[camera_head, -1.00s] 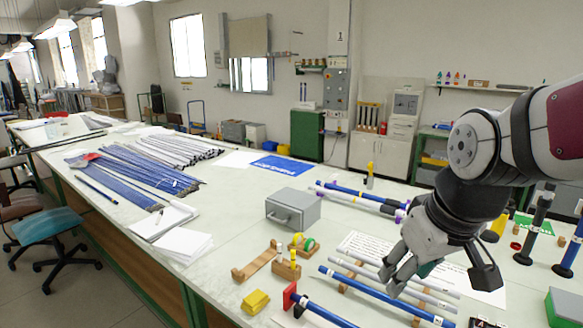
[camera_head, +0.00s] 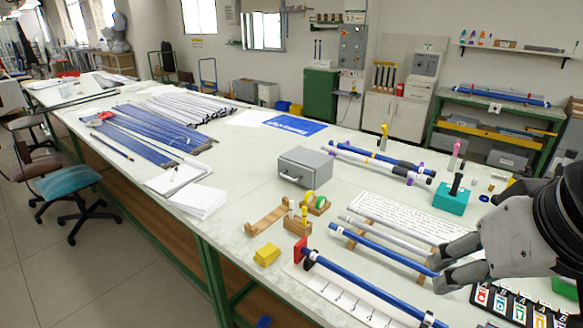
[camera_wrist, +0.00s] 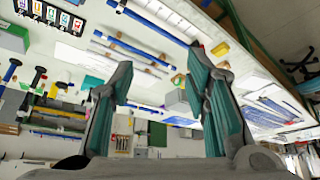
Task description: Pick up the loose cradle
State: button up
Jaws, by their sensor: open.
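The loose cradle is a light wooden piece (camera_head: 268,216) with raised ends. It lies on the white table left of the small wooden stand and in front of the grey box, with nothing on it. My gripper (camera_head: 437,273) is at the lower right in the head view, over the right end of the rods, well apart from the cradle. Its fingers are spread and empty. In the wrist view my gripper (camera_wrist: 160,62) shows two teal-padded fingers with a wide gap and nothing between them. I cannot pick out the cradle surely there.
A yellow block (camera_head: 266,254) lies in front of the cradle. A grey box (camera_head: 305,167) stands behind it. A wooden stand (camera_head: 297,222) and a blue rod with a red end plate (camera_head: 335,277) are close on its right. Bare table lies to its left.

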aim_at(254, 231)
jog(key=i+j+z, duration=0.1)
jog(key=j, duration=0.35)
jog(key=i+j+z, duration=0.15)
jog(key=i+j, duration=0.15)
jog(key=j, duration=0.15)
jog(key=i+j+z, duration=0.1)
jog(key=j, duration=0.4)
jog(key=i+j+z, duration=0.1)
jog(key=i+j, duration=0.15)
jog(key=j, duration=0.25)
jog(key=i+j+z, duration=0.15)
jog(key=j, duration=0.35)
jog(key=i+j+z, duration=0.1)
jog(key=j, duration=0.4)
jog(key=i+j+z, duration=0.15)
jog(key=j, duration=0.35)
jog(key=k, duration=0.05)
